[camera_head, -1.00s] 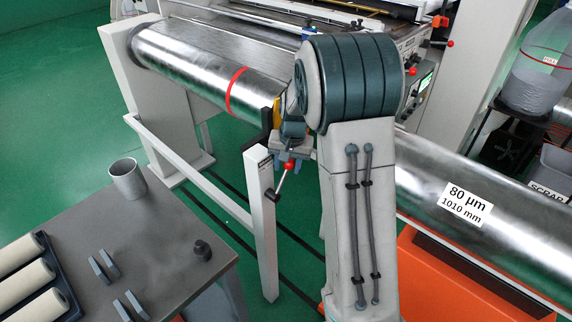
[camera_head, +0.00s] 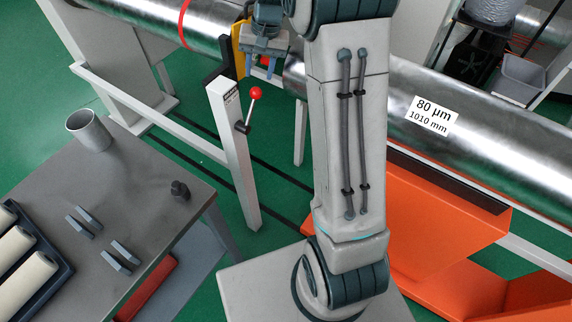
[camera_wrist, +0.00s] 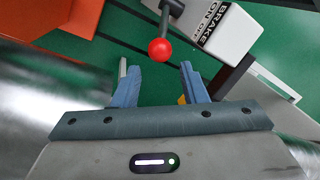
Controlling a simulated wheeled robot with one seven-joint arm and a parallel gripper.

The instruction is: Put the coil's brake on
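The coil is a long shiny silver roll (camera_head: 385,85), with a white label reading 80 µm, 1010 mm. In the wrist view the red knob (camera_wrist: 160,48) lies just beyond and between my fingertips, with no visible contact. A BRAKE ON/OFF label (camera_wrist: 223,22) is beside it. My gripper (camera_head: 261,74) is open and empty, just above the knob in the head view; its fingers also show in the wrist view (camera_wrist: 160,75).
A grey table (camera_head: 150,190) at left holds a metal cup (camera_head: 88,130), a black knob (camera_head: 180,190), grey blocks and a tray of cream rolls (camera_head: 25,270). A white rail (camera_head: 150,115) joins the post. An orange stand (camera_head: 430,215) is below the coil at right.

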